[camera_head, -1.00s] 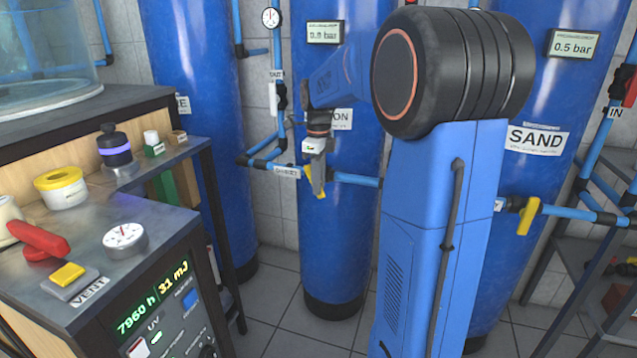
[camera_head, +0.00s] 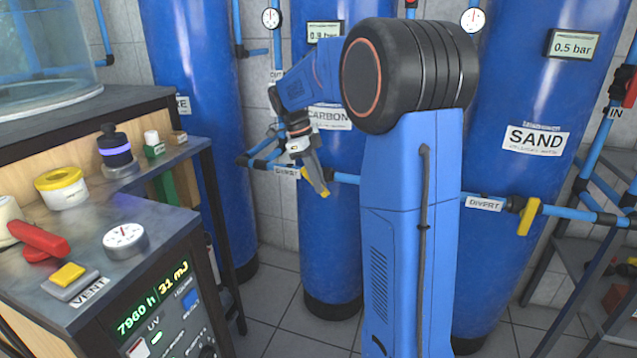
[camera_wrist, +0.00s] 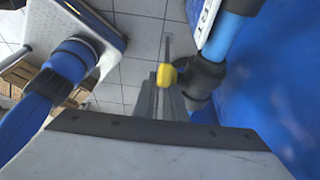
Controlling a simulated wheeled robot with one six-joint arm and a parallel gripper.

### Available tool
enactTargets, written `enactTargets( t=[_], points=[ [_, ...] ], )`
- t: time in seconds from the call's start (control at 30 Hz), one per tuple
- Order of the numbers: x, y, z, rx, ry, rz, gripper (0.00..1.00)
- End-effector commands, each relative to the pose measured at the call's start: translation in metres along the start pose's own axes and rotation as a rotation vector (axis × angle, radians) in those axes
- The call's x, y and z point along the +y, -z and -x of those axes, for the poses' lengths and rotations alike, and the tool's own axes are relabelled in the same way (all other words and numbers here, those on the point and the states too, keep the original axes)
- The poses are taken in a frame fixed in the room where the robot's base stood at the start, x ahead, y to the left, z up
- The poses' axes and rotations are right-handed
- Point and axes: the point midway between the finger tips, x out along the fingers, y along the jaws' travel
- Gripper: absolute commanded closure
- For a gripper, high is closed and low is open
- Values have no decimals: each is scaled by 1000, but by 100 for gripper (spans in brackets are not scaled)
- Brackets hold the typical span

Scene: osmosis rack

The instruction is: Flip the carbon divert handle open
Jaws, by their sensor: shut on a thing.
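The carbon divert handle (camera_head: 325,194) is yellow and shows only as a small end at my fingertips, low in front of the blue tank labelled CARBON (camera_head: 330,235). My gripper (camera_head: 318,180) is shut on the handle and slants down to the right. In the wrist view, the handle's yellow end (camera_wrist: 167,76) shows at the fingers of my gripper (camera_wrist: 165,92), next to a dark pipe fitting (camera_wrist: 202,77). The rest of the handle and its valve body are hidden by the gripper, so I cannot tell the valve's exact angle.
Blue pipe (camera_head: 345,178) runs beside the gripper. Another yellow handle (camera_head: 528,216) hangs down at the sand tank (camera_head: 545,95) on the right. A bench with a red lever (camera_head: 38,240) stands on the left. Tiled floor (camera_head: 280,325) is open below.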

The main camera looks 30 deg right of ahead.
Motion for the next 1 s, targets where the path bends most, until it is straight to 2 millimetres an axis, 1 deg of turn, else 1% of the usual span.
enactTargets(
  t=[0.07, 0.6, 0.8, 1.0],
  points=[
    [0, -3, 1, 74, 2, 4, 100],
    [-1, -5, 6, 563, 2, 1, 100],
    [-1, -6, 7, 691, 2, 1, 100],
    [-1, -6, 7, 769, 1, 0, 100]
  ],
)
